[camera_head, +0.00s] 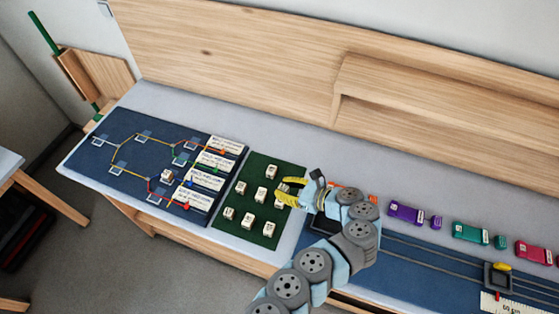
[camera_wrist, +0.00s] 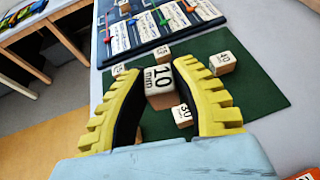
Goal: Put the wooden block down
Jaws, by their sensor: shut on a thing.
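The wooden block (camera_wrist: 159,80), a pale cube marked "10 min", sits between the yellow ribbed fingers of my gripper (camera_wrist: 157,76) in the wrist view. My gripper is shut on it, over the green mat (camera_wrist: 262,95). In the head view my gripper (camera_head: 282,191) is at the right side of the green mat (camera_head: 244,236), with a pale block at its fingertips. I cannot tell whether the held block touches the mat. Other marked blocks stand around it, including a "40" block (camera_wrist: 222,63) and a "30" block (camera_wrist: 181,115).
Left of the mat lies a dark blue board (camera_head: 128,172) with coloured route lines, white cards (camera_head: 205,178) and one block (camera_head: 167,176) on it. To the right, purple (camera_head: 405,212), teal (camera_head: 470,232) and red (camera_head: 534,252) pieces lie near a railed blue panel. A wooden back wall stands behind.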

